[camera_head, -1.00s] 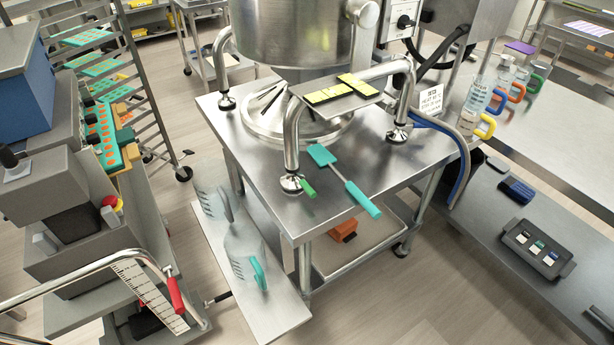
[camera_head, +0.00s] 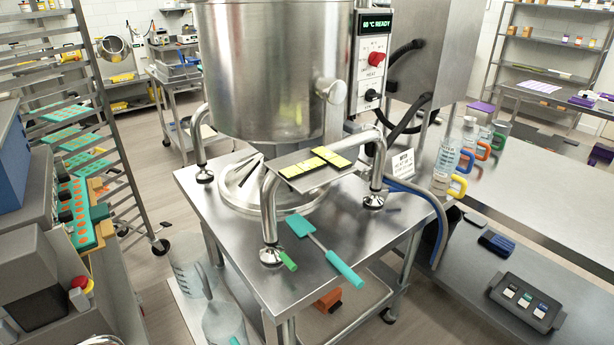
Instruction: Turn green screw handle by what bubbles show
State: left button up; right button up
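A small green screw handle (camera_head: 288,261) sticks out beside the front levelling foot (camera_head: 271,256) of the kettle stand. A metal plate (camera_head: 300,188) spans the stand's bent tube legs. On it lie yellow level strips (camera_head: 318,161), set at an angle to each other. Their bubbles are too small to make out. The big steel kettle (camera_head: 265,75) stands above the table, over a round base. Neither gripper is in view.
Clear jugs (camera_head: 222,322) stand low at front left. Bottles with coloured handles (camera_head: 448,165) and a hose (camera_head: 425,195) are at right.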

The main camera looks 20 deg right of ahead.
aim_at(283, 256)
jog(key=k+j, duration=0.1)
jog(key=j, duration=1.15)
jog(key=k+j, duration=0.15)
jog(key=j, duration=0.5)
